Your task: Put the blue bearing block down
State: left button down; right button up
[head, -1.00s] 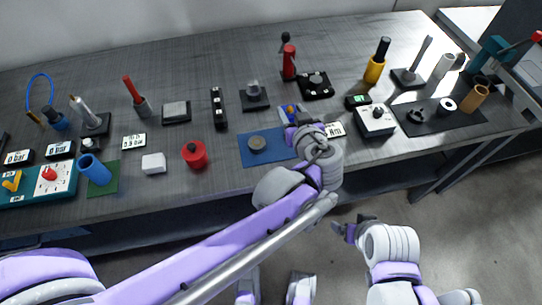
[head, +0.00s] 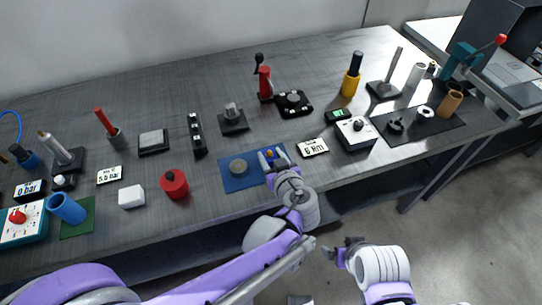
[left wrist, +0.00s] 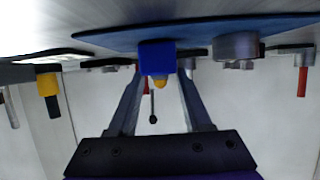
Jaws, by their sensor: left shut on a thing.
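The blue bearing block (head: 269,154) is small, with a yellow-orange part on it. My left gripper (head: 272,159) is shut on it, over the right end of the blue mat (head: 241,185). In the left wrist view the block (left wrist: 157,57) sits between the two fingertips, close against the mat (left wrist: 200,30). I cannot tell whether it touches the mat. A grey round piece (head: 239,166) stands on the mat, left of the block and apart from it. My right gripper (head: 347,247) is off the table's front edge; its finger opening is unclear.
A label display (head: 312,148) and a white box with a knob (head: 356,133) lie right of the mat. A red cylinder (head: 174,184) stands left of it. A black base with a knob (head: 293,103) is behind. The table's front edge is close.

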pick_arm(q)
jog(key=shift+f, duration=0.15)
jog(key=shift+c, duration=1.7)
grip_release()
jog(key=shift+s+d+r, duration=0.15)
jog(key=shift+s+r, duration=0.1)
jog(key=shift+r, duration=0.1)
jog(key=p+v, duration=0.1)
jog(key=v, duration=1)
jog(key=shift+s+p, duration=0.2)
jog(key=shift+p, duration=0.2)
